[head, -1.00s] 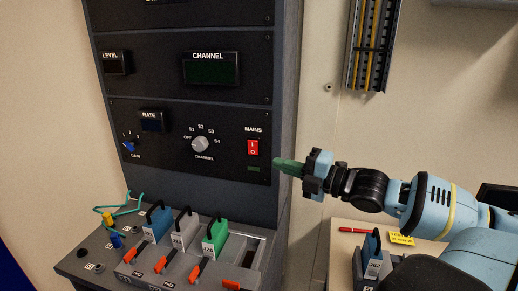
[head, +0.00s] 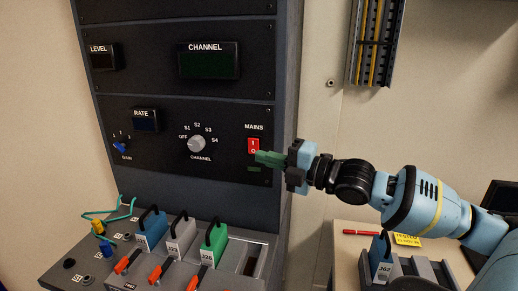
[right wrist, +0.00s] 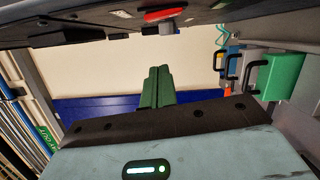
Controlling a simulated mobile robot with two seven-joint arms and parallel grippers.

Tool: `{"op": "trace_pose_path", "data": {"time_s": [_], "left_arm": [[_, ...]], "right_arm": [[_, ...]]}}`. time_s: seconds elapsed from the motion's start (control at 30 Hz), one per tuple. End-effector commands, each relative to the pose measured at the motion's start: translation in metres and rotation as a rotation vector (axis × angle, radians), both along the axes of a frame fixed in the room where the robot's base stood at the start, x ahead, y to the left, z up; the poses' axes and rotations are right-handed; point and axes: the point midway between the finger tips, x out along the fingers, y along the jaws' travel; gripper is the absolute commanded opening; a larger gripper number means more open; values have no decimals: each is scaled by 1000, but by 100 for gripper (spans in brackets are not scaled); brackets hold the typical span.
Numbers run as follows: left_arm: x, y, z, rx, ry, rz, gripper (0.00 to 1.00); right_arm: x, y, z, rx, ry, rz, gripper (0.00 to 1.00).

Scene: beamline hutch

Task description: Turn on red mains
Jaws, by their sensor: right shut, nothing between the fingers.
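The red MAINS rocker switch (head: 253,145) is on the black panel, below its label and above a small dark green indicator (head: 254,169). My right gripper (head: 258,157) has its green fingers closed together and empty. In the head view its tips overlap the lower edge of the switch; whether they touch it I cannot tell. In the right wrist view the closed fingers (right wrist: 157,87) stand below the panel face, with a red part, likely the switch (right wrist: 165,14), above them and apart from the tips. My left gripper is not in view.
The channel knob (head: 197,144) and gain knob (head: 121,146) are left of the switch. Below, blue, grey and green (head: 214,244) handled modules stand on a sloped console with orange levers.

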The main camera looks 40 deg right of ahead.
Motion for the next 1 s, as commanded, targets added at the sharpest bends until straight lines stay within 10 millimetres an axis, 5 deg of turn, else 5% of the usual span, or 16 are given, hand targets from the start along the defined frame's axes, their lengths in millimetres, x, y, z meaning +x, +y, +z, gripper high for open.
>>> {"op": "trace_pose_path", "data": {"time_s": [0.43, 1.0], "left_arm": [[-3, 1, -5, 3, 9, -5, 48], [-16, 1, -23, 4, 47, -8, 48]], "right_arm": [[25, 12, 2, 1, -2, 0, 0], [49, -17, 4, -2, 1, 0, 0]]}}
